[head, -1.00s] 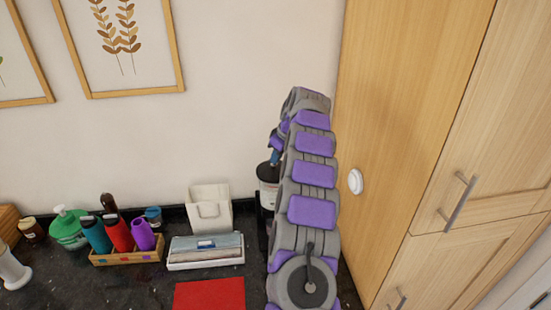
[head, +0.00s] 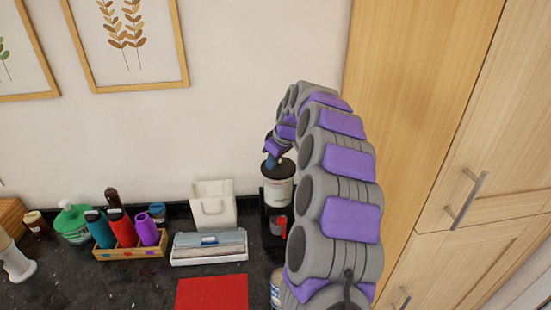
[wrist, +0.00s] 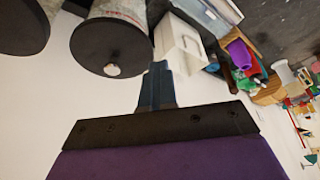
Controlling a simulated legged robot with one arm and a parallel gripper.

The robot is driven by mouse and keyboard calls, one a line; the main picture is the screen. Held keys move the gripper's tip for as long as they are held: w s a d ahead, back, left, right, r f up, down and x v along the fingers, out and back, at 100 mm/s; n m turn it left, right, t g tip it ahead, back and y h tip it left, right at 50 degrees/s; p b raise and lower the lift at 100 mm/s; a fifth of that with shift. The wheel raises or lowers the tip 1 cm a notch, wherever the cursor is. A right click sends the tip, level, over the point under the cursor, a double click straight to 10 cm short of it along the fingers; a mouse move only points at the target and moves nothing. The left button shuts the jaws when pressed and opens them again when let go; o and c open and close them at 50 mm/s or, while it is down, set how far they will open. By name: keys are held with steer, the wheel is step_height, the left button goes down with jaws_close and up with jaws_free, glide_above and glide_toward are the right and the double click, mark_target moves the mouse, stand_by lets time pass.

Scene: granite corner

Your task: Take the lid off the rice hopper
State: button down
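A pale canister (head: 279,192) with a dark round lid (head: 285,168) stands on a black stand at the back of the counter, which I take for the rice hopper. In the wrist view its black lid (wrist: 108,45) has a small pale knob (wrist: 112,70) and sits on the canister. My gripper (head: 270,160) is beside and just above the lid in the head view. In the wrist view my gripper's blue fingers (wrist: 157,88) are apart from the knob, with nothing seen between them. They overlap edge-on, so their opening is unclear.
A second black-lidded canister (wrist: 22,25) stands beside the first, hidden behind my arm in the head view. A white bin (head: 213,205), a tray (head: 208,260), a wooden bottle caddy (head: 130,253) and a red mat (head: 211,294) lie left. A tall cabinet (head: 410,120) bounds the right.

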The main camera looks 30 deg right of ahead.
steer(key=s+a, duration=0.4)
steer(key=a, duration=0.2)
steer(key=shift+s+a+r+b, duration=0.15)
steer(key=shift+s+r+b, duration=0.15)
steer(key=shift+r, duration=0.1)
steer(key=shift+c, duration=1.9)
jaws_free()
